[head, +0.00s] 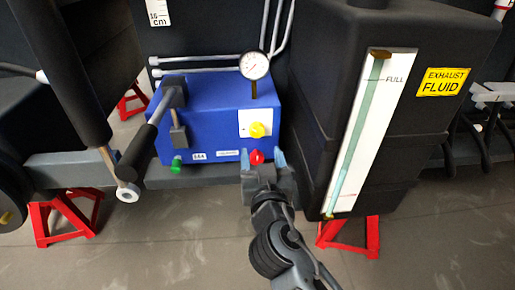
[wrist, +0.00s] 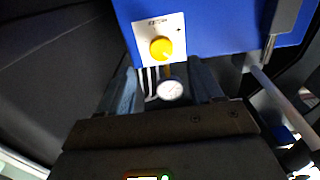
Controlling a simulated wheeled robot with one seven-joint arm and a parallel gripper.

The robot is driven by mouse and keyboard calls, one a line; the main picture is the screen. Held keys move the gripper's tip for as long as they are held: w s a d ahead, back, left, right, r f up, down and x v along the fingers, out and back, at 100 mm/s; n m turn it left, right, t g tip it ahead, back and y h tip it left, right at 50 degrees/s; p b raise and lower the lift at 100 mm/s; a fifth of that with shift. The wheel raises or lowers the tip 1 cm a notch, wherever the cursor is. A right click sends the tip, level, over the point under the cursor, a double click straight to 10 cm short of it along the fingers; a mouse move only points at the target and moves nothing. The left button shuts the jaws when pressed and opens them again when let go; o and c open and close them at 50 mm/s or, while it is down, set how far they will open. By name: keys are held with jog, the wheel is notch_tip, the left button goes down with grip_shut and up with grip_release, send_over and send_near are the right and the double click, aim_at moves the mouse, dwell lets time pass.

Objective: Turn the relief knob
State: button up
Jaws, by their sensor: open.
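A blue box (head: 205,110) carries a yellow knob (head: 257,130) on a white plate, and a red knob (head: 257,157) lower down. The yellow knob also shows in the wrist view (wrist: 161,48), on the white plate (wrist: 139,31) with small print I cannot read. I cannot tell from labels which knob is the relief knob. My gripper (head: 263,161) is open and empty, just below the yellow knob in the head view. Its fingers appear either side of the red knob there; contact is unclear. The red knob is not visible in the wrist view.
A round gauge (head: 254,65) stands on top of the box. A black-gripped lever (head: 142,145) is at its left, with a green knob (head: 176,165) below. A black tank (head: 335,100) stands close on the right. Red stands (head: 65,215) are on the floor.

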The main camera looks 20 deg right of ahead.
aim_at(257, 133)
jog(key=x, duration=0.8)
jog(key=shift+w, duration=0.15)
jog(key=c, duration=1.1)
